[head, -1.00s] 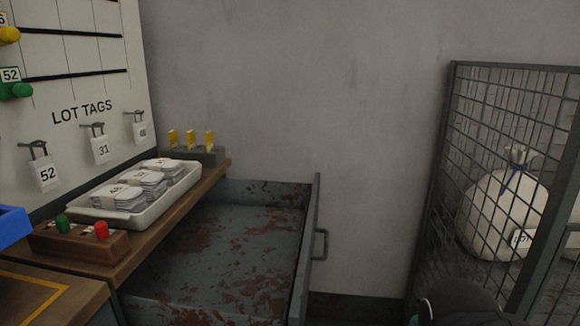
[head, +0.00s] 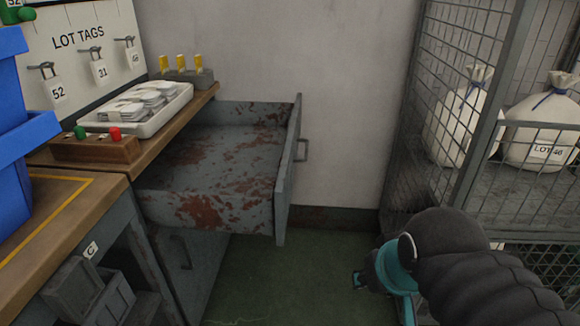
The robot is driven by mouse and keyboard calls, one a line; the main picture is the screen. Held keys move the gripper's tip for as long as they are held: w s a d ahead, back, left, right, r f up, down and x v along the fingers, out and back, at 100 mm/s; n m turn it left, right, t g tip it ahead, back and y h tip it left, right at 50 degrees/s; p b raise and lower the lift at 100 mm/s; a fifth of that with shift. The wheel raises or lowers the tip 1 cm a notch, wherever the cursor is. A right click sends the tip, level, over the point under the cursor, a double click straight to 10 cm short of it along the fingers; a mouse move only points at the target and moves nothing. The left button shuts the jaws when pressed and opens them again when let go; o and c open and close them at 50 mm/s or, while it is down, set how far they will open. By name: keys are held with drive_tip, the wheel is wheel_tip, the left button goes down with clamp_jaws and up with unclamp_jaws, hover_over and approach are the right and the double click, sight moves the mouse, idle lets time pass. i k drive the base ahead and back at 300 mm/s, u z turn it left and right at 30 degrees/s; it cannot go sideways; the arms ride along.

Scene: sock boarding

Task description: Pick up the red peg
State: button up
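The red peg (head: 115,133) stands upright in a small brown wooden block (head: 97,150) on the bench shelf at the left. A green peg (head: 80,132) stands in the same block, to its left. My gripper (head: 361,280) shows only in part at the end of my dark and teal arm at the lower right, far from the peg and over the floor side. Its fingers are too small and hidden to tell open from shut.
A rusty grey drawer (head: 215,205) stands pulled out between the peg shelf and my arm. A blue bin (head: 12,150) rises left of the block. A white tray (head: 185,92) of tags lies behind it. A wire cage (head: 455,100) with sacks bounds the right; green floor (head: 290,285) lies open between.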

sight(115, 132)
drive_tip(key=z, duration=1.1)
drive_tip(key=i, duration=0.7)
drive_tip(key=u, duration=1.8)
